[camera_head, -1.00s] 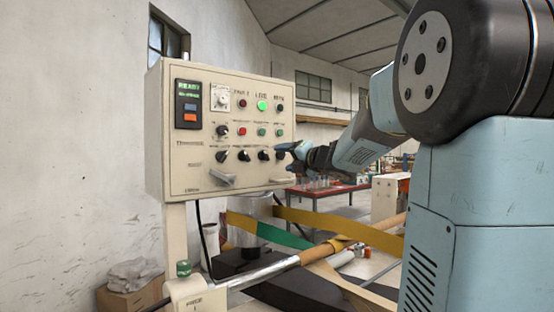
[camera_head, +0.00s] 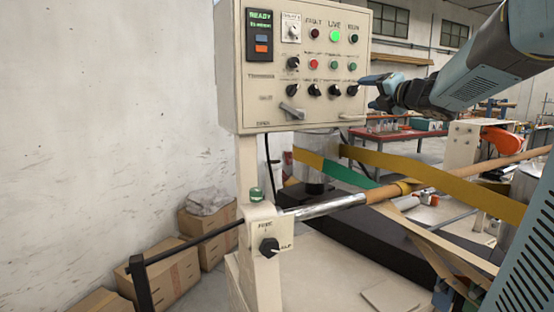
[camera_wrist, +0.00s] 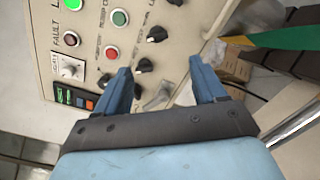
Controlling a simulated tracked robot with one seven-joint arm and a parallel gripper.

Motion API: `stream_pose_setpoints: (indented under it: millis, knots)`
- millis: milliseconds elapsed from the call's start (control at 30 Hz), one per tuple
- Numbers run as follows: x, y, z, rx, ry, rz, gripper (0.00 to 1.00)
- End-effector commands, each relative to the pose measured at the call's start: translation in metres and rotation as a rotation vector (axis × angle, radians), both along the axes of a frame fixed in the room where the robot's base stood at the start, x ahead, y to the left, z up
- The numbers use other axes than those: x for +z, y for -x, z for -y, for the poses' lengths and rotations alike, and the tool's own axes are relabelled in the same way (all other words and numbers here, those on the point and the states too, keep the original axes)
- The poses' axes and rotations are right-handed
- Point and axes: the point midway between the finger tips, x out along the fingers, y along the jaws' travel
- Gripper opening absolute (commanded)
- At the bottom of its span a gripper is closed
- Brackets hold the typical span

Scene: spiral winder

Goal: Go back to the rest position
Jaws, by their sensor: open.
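My gripper (camera_head: 368,92) is at the right side of the cream control panel (camera_head: 262,104), in front of its lower row of knobs. In the wrist view the two blue fingers of my gripper (camera_wrist: 160,88) stand apart with nothing between them. Beyond them are the panel's black knobs (camera_wrist: 155,34) and a grey lever handle (camera_wrist: 160,97). Whether the fingertips touch the panel cannot be told. The panel's display (camera_head: 260,19) reads READY, and a green lamp (camera_head: 335,36) is lit under LIVE.
A long rod with a brown tube (camera_head: 460,178) crosses below the panel, with yellow and green bands around it. A small post carries a black switch (camera_head: 269,247). Cardboard boxes (camera_head: 166,278) stand by the wall. A red table (camera_head: 400,135) is behind.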

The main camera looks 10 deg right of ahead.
Motion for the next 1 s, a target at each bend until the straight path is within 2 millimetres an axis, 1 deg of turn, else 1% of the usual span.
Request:
stream_pose_setpoints:
  millis: [67,167,267,367,467,533,667,700,767,800,900,1000]
  knots:
    - [0.003,0.006,0.001,-0.054,-0.081,-0.013,0.70]
    - [0.002,0.018,0.004,-0.163,-0.249,-0.048,0.70]
    - [-0.007,0.036,0.009,-0.291,-0.462,-0.104,0.70]
    - [-0.024,0.058,0.009,-0.411,-0.680,-0.170,0.70]
    - [-0.048,0.084,0.005,-0.528,-0.892,-0.247,0.70]
    - [-0.069,0.105,-0.001,-0.612,-1.039,-0.310,0.70]
    - [-0.111,0.148,-0.019,-0.771,-1.298,-0.439,0.70]
    - [-0.125,0.163,-0.026,-0.822,-1.373,-0.483,0.70]
    - [-0.146,0.185,-0.039,-0.901,-1.478,-0.551,0.70]
    - [-0.159,0.201,-0.049,-0.953,-1.545,-0.598,0.70]
    - [-0.189,0.239,-0.072,-1.084,-1.683,-0.712,0.70]
    - [-0.210,0.270,-0.093,-1.193,-1.777,-0.806,0.70]
